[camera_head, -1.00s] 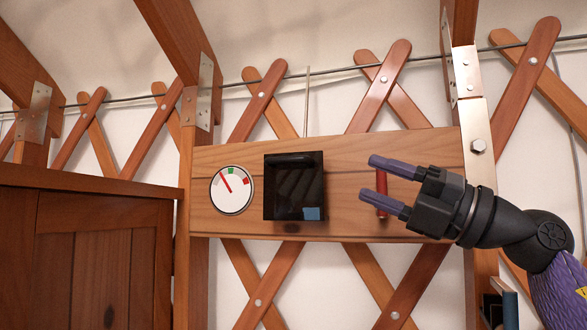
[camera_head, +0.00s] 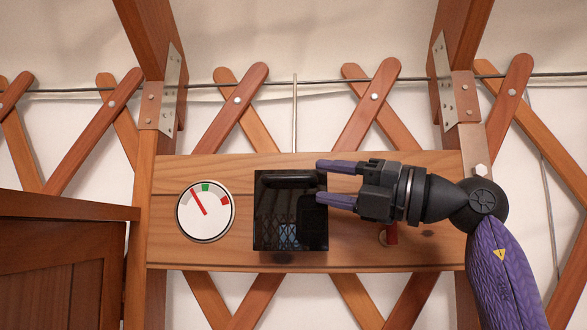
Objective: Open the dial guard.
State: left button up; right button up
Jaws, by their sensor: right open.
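The dial guard (camera_head: 290,222) is a dark, glossy square cover on the wooden board, with a bar-like ridge (camera_head: 290,180) across its upper part. It looks closed, and a faint bluish pattern shows low on it. My right gripper (camera_head: 320,182) is open and empty, its two purple fingers pointing left. The fingertips overlap the guard's right edge in the picture, one above the other; whether they touch it I cannot tell. What lies behind the guard is hard to make out. My left gripper is out of view.
A round white gauge (camera_head: 206,211) with a red needle is left of the guard. A red handle (camera_head: 391,235) sits on the board (camera_head: 355,258) below my right gripper. A wooden cabinet (camera_head: 60,250) stands at lower left. Lattice slats and posts surround the board.

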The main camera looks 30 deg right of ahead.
aim_at(310, 180)
jog(key=p+x, duration=0.1)
jog(key=x, duration=0.4)
jog(key=shift+s, duration=0.15)
grip_shut()
dwell(1.1)
